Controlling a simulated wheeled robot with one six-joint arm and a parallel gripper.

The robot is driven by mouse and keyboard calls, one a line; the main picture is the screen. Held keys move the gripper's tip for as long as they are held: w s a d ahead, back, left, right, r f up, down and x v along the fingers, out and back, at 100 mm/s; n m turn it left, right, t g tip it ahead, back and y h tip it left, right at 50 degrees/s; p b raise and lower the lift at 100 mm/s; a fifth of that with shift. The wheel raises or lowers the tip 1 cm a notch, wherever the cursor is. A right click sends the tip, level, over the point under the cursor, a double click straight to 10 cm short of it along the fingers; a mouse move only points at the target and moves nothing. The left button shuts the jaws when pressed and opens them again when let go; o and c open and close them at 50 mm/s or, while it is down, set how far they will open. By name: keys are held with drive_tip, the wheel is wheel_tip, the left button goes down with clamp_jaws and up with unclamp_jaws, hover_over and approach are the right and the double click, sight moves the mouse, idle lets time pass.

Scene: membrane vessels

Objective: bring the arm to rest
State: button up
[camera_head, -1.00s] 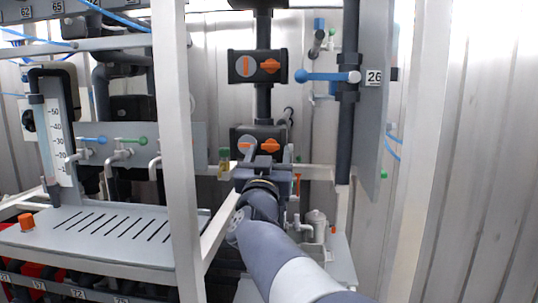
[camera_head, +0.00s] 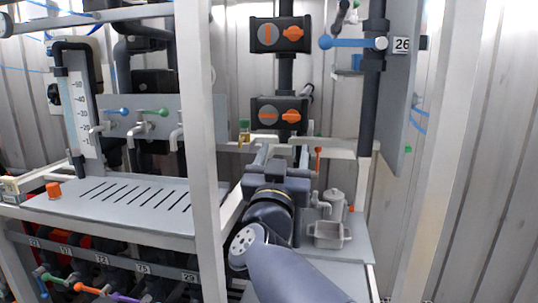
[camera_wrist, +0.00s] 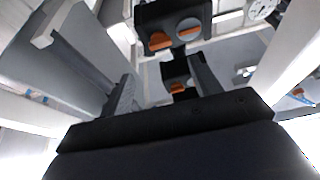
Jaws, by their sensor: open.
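My gripper (camera_head: 283,156) is open and empty, its two fingers pointing at the back wall, with a visible gap between them. It is just below and in front of the lower black valve block (camera_head: 281,113), apart from it as far as I can tell. That block has a grey disc with a level orange bar and an orange knob. The upper valve block (camera_head: 281,34) has an upright orange bar. In the wrist view the fingers (camera_wrist: 165,85) show at either side, with black blocks beyond them.
A white frame post (camera_head: 203,150) stands left of my arm. A slotted grey bench (camera_head: 120,205) lies further left. A panel marked 26 (camera_head: 397,90) and a blue lever (camera_head: 348,43) are at right. A small grey vessel (camera_head: 328,235) sits on a shelf right of the gripper.

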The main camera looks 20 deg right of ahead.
sight(291, 119)
drive_tip(key=p+x, duration=0.2)
drive_tip(key=x, duration=0.9)
drive_tip(key=shift+s+f, duration=0.1)
